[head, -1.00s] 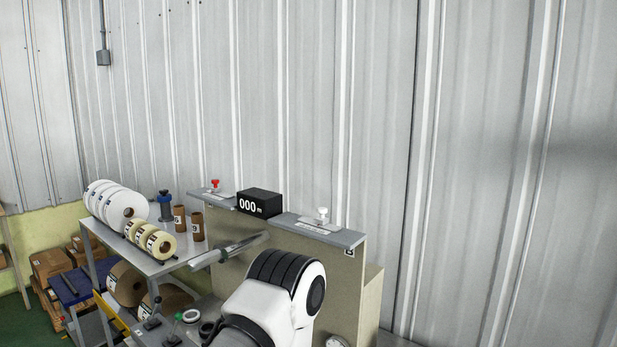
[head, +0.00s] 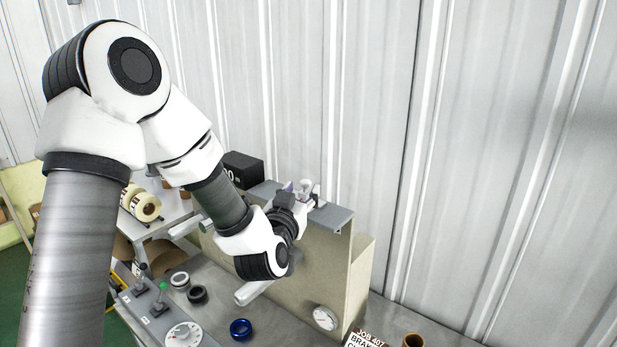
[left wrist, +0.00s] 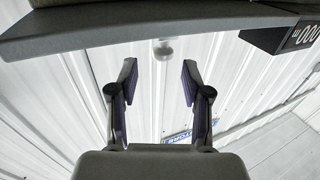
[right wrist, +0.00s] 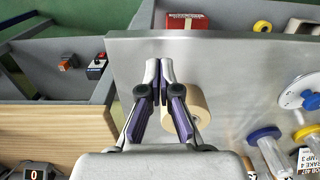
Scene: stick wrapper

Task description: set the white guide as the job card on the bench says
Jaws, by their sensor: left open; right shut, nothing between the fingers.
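The white guide (head: 309,187) stands on the grey ledge (head: 335,217) of the beige panel, partly hidden by my left gripper. In the left wrist view the guide (left wrist: 163,48) shows upside down under the ledge edge, between and just beyond the open fingers. My left gripper (head: 298,188) is open at the ledge, and I see no clear contact with the guide. The job card (head: 362,338) lies on the bench, cut off at the frame edge; it also shows in the right wrist view (right wrist: 306,160), with "JOB 407" and "BRAKE 4" legible. My right gripper (right wrist: 160,68) is shut and empty.
A black counter (head: 242,168) stands left of the guide, partly behind my left arm. Levers (head: 162,300), a white dial (head: 183,334), a blue ring (head: 241,329) and a gauge (head: 325,318) are below. A tan roll (right wrist: 198,122) is close beside my right fingers.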

